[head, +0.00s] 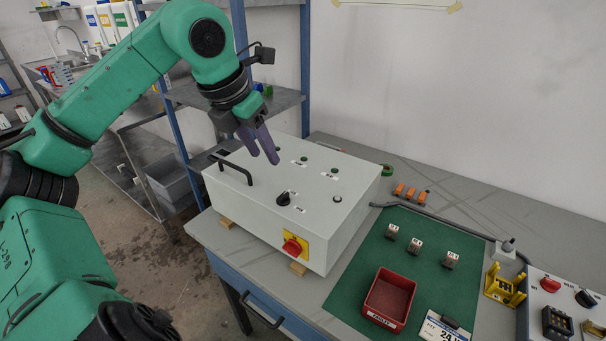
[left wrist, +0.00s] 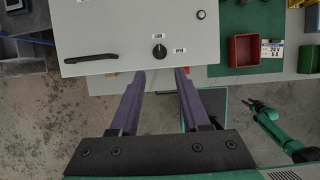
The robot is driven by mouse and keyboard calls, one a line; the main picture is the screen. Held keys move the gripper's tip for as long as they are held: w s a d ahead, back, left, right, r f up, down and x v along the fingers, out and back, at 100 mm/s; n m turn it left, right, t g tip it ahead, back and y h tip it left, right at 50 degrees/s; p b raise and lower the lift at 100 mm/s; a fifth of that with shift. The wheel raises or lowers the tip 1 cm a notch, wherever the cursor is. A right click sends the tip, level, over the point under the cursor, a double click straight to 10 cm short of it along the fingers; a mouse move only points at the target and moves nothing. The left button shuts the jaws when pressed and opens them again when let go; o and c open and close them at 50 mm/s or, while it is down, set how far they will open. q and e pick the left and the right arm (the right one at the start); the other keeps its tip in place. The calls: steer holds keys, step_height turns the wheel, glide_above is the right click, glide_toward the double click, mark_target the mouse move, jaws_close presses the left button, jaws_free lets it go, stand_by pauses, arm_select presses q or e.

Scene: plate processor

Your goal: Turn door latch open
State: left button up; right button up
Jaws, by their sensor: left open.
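The door latch is a round black knob (head: 283,199) on the top face of a light grey cabinet (head: 325,225). In the left wrist view the knob (left wrist: 159,51) sits between a LOCK label above it and an OPEN label at its right. Its pale pointer mark appears to face up, toward LOCK. My left gripper (head: 263,157) is open and empty, its purple fingers pointing down above the cabinet, apart from the knob. In the left wrist view the left gripper's fingertips (left wrist: 159,75) appear just below the knob, on either side of it.
A black bar handle (head: 235,167) is left of the knob. A red rotary switch (head: 292,247) is on the cabinet's front. A red bin (head: 389,299) and small parts are on the green mat (head: 355,265) at right. Shelving (head: 180,110) stands behind at left.

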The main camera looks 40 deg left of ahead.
arm_select(q)
glide_toward(282, 195)
steer(key=p+x, duration=0.2)
steer(key=x, duration=0.3)
steer(key=shift+w+r, duration=0.1)
steer(key=shift+p+x, duration=0.75)
steer(key=shift+x, duration=0.45)
steer(key=shift+f, duration=0.3)
jaws_close()
arm_select(e)
steer(key=r, duration=0.1)
steer(key=s+r, duration=0.1)
steer(key=r, duration=0.1)
steer(key=shift+s+r, duration=0.2)
steer(key=shift+s, duration=0.05)
